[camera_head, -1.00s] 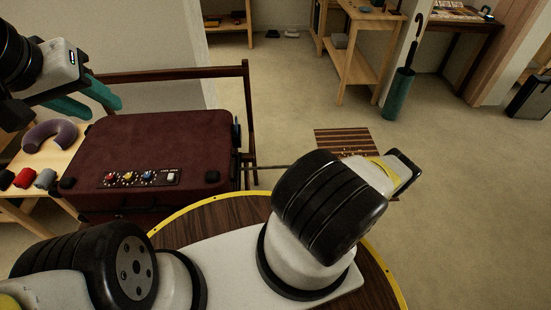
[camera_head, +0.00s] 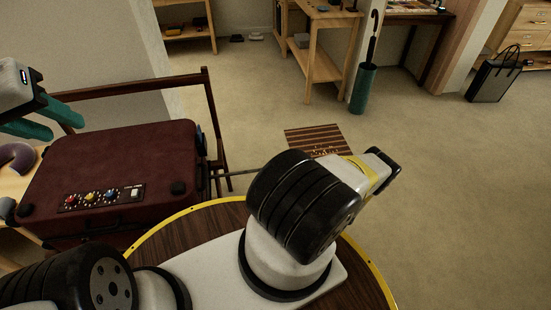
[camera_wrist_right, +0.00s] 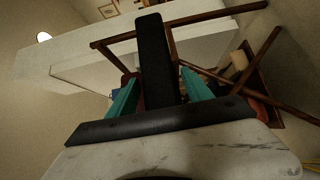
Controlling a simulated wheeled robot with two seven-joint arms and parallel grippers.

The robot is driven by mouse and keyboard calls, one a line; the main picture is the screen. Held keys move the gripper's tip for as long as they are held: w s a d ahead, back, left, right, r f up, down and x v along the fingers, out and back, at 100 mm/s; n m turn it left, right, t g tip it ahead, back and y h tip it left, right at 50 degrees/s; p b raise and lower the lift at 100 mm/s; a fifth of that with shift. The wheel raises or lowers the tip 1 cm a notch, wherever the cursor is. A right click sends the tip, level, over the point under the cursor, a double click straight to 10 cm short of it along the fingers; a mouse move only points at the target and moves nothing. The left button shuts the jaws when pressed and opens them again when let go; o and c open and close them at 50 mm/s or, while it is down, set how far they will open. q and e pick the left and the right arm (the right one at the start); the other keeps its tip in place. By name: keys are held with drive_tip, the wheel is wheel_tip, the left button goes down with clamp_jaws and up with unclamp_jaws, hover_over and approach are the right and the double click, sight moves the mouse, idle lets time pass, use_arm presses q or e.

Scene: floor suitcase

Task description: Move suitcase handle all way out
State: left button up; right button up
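The maroon suitcase (camera_head: 120,155) lies flat on a wooden rack at the left of the head view. Its front edge carries a dial panel (camera_head: 100,198) with coloured knobs. A dark blue part (camera_head: 200,140) shows on its right side; I cannot tell if this is the handle. My left gripper (camera_head: 66,127), with teal fingers, is open and empty above the suitcase's far left corner. My right gripper (camera_wrist_right: 160,92) is open in the right wrist view, fingers on either side of a black bar I cannot identify. It is hidden in the head view.
The rack's wooden rail (camera_head: 140,87) stands behind the suitcase. A striped mat (camera_head: 314,140), an umbrella stand (camera_head: 362,88) and a dark bag (camera_head: 493,80) are farther off. The floor at right is clear.

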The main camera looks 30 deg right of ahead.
drive_tip(key=shift+a, duration=0.15)
drive_tip(key=v, duration=0.7)
drive_tip(key=shift+s, duration=0.35)
drive_tip(key=shift+r, duration=0.15)
